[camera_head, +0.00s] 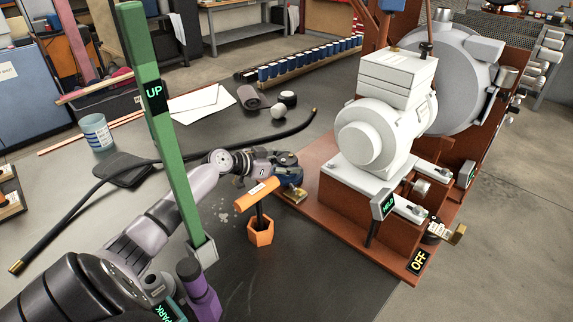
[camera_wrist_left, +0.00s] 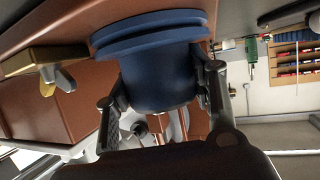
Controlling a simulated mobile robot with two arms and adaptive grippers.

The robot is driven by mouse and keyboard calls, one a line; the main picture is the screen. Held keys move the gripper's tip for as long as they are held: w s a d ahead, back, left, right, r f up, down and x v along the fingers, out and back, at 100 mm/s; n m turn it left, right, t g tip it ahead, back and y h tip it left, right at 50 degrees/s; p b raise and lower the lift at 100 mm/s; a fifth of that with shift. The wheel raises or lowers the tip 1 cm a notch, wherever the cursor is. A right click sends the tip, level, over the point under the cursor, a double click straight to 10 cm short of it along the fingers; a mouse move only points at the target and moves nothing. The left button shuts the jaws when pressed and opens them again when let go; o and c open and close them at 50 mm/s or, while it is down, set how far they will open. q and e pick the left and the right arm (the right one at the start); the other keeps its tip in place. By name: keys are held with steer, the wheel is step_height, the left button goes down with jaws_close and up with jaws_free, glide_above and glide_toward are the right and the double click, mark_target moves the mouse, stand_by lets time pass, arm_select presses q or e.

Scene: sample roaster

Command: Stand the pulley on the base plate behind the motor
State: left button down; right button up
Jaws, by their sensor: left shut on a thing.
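My left gripper (camera_head: 270,165) reaches in from the left and is shut on the blue pulley (camera_head: 287,159). In the left wrist view the pulley (camera_wrist_left: 157,75) sits between the two fingers, its wide flange facing away from the palm. The pulley is at the left edge of the red-brown base plate (camera_head: 318,205); I cannot tell whether it touches the plate. The white-grey motor (camera_head: 370,132) stands on the plate to the right of the pulley. My right gripper is not in view.
A small brass block (camera_head: 294,195) lies at the plate's left edge, just below the pulley. An orange-handled tool in a hex holder (camera_head: 261,232) stands close to my gripper. A green post (camera_head: 165,120) rises beside my arm. A black hose (camera_head: 215,145) crosses the table.

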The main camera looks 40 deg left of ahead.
arm_select(q)
steer(key=c, duration=0.7)
jaws_free()
steer(key=shift+s, duration=0.1)
steer(key=v, duration=1.2)
steer(key=shift+p, duration=0.35)
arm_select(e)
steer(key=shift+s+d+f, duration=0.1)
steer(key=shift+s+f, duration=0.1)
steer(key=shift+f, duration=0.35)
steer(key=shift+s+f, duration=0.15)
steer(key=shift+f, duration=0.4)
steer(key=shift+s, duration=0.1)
